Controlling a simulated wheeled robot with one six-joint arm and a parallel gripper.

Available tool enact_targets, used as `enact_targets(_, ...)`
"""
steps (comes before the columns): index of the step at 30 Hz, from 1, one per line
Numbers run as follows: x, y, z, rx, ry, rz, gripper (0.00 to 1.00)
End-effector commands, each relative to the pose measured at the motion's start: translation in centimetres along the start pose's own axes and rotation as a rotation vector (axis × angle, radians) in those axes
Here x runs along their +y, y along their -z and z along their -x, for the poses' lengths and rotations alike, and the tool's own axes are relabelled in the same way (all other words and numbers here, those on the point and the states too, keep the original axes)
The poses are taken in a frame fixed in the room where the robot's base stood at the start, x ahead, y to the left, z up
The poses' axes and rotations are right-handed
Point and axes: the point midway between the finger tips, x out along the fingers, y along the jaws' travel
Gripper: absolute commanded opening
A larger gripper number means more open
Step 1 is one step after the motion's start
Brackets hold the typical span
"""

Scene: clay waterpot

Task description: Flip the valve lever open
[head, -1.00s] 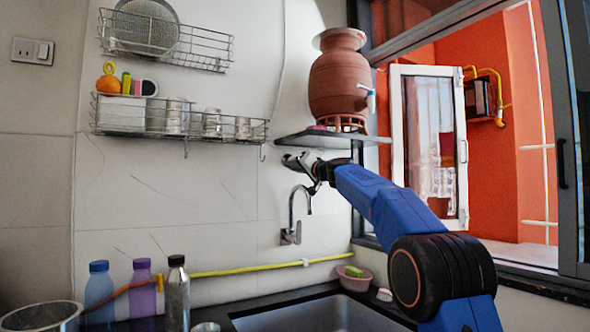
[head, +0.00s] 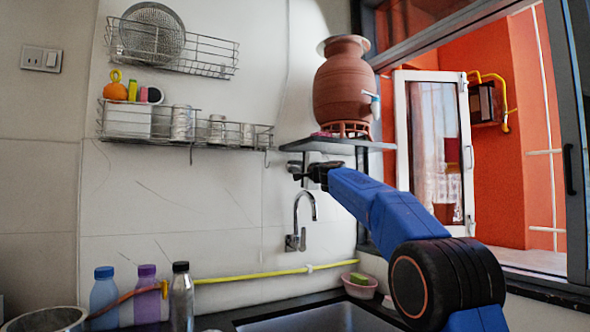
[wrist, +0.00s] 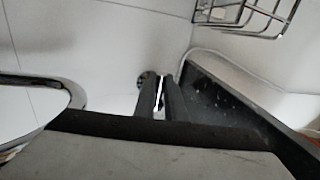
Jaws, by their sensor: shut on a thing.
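My gripper (head: 310,171) is up at the wall, just under the dark shelf that carries the clay pot. In the wrist view its two dark fingers (wrist: 161,97) are close together, with a thin pale sliver between their tips. They are shut on a small part at the wall, which I take for the valve lever; the fingers hide most of it. A round dark metal fitting (wrist: 148,80) shows at the wall beside the fingertips. How far the lever is turned cannot be seen. The clay pot (head: 343,88) has its own pale tap (head: 374,103).
The shelf (head: 338,146) is close above my gripper. The chrome faucet (head: 301,218) is below, and its curve shows at the left in the wrist view (wrist: 72,92). Wire racks (head: 183,131) hang to the left. Bottles (head: 104,299) stand by the sink (head: 320,318).

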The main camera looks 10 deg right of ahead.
Motion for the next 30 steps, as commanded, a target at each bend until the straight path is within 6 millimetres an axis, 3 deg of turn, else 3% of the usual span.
enact_targets(21, -0.54, 0.12, 0.02, 0.018, 0.004, -0.075, 0.0)
enact_targets(24, -0.53, 0.11, 0.02, 0.018, 0.004, -0.075, 0.29)
enact_targets(30, -0.4, 0.0, -0.04, 0.016, 0.002, -0.074, 0.29)
